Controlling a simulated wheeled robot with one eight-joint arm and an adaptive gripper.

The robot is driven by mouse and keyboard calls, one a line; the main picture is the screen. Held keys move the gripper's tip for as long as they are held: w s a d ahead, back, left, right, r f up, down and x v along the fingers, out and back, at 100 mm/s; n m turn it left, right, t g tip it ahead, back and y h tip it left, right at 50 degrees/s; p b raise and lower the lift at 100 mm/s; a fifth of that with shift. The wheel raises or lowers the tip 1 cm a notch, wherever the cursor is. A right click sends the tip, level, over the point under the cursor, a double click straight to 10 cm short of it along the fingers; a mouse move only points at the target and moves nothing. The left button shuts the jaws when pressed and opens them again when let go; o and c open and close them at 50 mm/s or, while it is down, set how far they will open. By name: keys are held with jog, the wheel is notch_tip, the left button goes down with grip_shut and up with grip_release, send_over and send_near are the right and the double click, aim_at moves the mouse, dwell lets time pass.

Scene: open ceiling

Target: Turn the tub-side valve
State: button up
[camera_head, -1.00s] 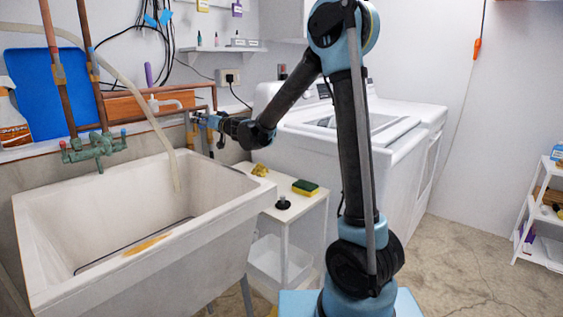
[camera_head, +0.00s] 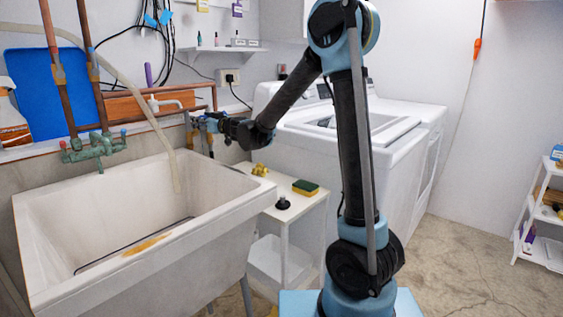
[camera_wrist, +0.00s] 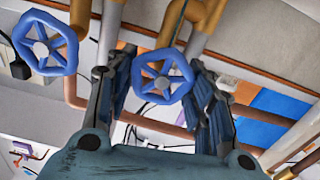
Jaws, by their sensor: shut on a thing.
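The tub-side valve has a blue spoked handwheel (camera_wrist: 163,76) on a brass-coloured pipe, seen in the wrist view between my two fingers. My gripper (camera_wrist: 163,90) is shut on its rim, with one dark finger at each side. In the head view my gripper (camera_head: 212,123) is at the pipes beyond the tub's far right corner, and it largely hides the wheel there. A second blue handwheel (camera_wrist: 45,43) is on another pipe at the upper left of the wrist view, apart from my fingers.
The white tub (camera_head: 205,205) stands at the left, with a green faucet (camera_head: 97,148) behind it. A small white stand (camera_head: 288,207) holds a sponge (camera_head: 305,187) and a black plug. White washing machines (camera_head: 345,150) stand behind my arm. Open floor lies at the right.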

jog(key=shift+n, duration=0.5)
jog(key=shift+s+a+n, duration=0.1)
jog(key=shift+n, duration=1.6)
jog(key=shift+n, duration=0.8)
jog(key=shift+s+f+n, duration=0.1)
jog(key=shift+n, duration=0.8)
jog(key=shift+a+n, duration=0.1)
jog(key=shift+n, duration=1.6)
